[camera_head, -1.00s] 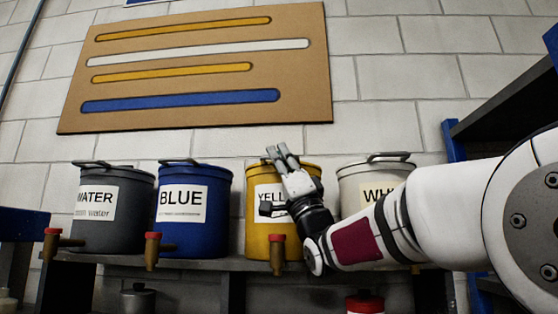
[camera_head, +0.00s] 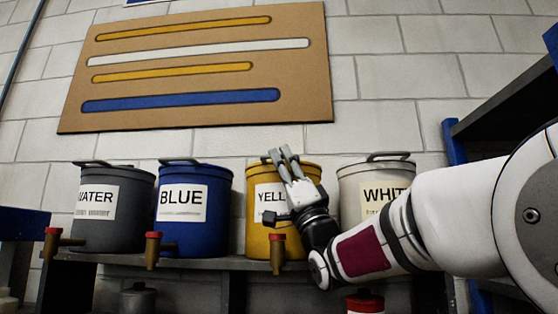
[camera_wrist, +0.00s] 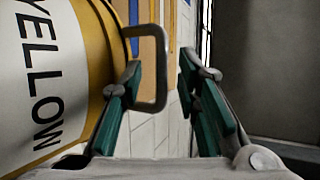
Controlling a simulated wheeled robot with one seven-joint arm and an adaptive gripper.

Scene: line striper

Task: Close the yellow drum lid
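The yellow drum (camera_head: 262,231) stands on the shelf between the blue and white drums, with its label partly hidden behind my gripper. Its lid (camera_head: 304,167) appears to lie flat on top in the head view. In the wrist view the drum (camera_wrist: 98,35) fills the left side, and a grey looped handle (camera_wrist: 150,104) stands out from its top. My gripper (camera_head: 279,155) is raised in front of the drum's upper rim. In the wrist view its two fingers (camera_wrist: 160,85) are apart, with the handle's outer part showing between them near the left finger. Contact cannot be told.
A grey water drum (camera_head: 113,235), a blue drum (camera_head: 197,240) and a white drum (camera_head: 375,180) stand on the same shelf (camera_head: 200,264). Red-capped taps (camera_head: 153,250) stick out in front. A dark shelving unit (camera_head: 505,100) is at the right.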

